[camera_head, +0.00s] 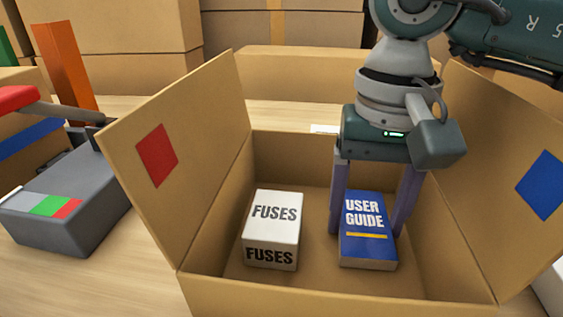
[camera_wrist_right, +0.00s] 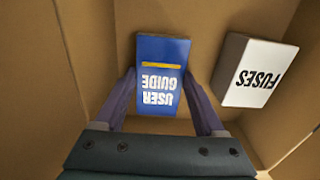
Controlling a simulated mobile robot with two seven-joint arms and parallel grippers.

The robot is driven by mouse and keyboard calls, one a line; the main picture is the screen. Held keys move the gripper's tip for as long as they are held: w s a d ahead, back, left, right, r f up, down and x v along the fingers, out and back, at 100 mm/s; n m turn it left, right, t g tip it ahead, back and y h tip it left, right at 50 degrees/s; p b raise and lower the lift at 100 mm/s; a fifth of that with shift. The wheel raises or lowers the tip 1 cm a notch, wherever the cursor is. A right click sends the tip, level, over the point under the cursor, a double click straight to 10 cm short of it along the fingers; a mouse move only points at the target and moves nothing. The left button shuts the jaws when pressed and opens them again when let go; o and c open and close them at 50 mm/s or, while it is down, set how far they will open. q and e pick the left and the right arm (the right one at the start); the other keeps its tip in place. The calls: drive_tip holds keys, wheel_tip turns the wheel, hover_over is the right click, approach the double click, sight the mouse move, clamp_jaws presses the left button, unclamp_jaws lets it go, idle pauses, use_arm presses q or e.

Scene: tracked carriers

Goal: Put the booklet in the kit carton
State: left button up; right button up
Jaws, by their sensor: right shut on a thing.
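The booklet (camera_head: 368,245) is blue, marked USER GUIDE with a yellow stripe. It is inside the open kit carton (camera_head: 215,262), in the right half, lying low near the carton floor; I cannot tell whether it touches the floor. My right gripper (camera_head: 369,222) reaches down into the carton and is shut on the booklet, one finger on each side. The right wrist view also shows the booklet (camera_wrist_right: 160,75) between the fingers (camera_wrist_right: 161,95). My left gripper is in neither view.
A white FUSES box (camera_head: 272,228) stands in the carton left of the booklet, with a gap between them. The carton's side flaps stand out, with a red square (camera_head: 157,155) and a blue square (camera_head: 542,185). A grey device (camera_head: 70,205) sits left. Brown cartons (camera_head: 120,40) stand behind.

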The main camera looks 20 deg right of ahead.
sight(365, 223)
drive_tip(key=shift+w, duration=0.1)
drive_tip(key=shift+f, duration=0.1)
drive_tip(key=o, duration=1.1)
drive_tip(key=shift+o, duration=0.2)
drive_tip(key=shift+r, duration=0.35)
wheel_tip(365, 223, up, 12)
drive_tip(key=p, duration=0.1)
drive_tip(key=shift+f, duration=0.15)
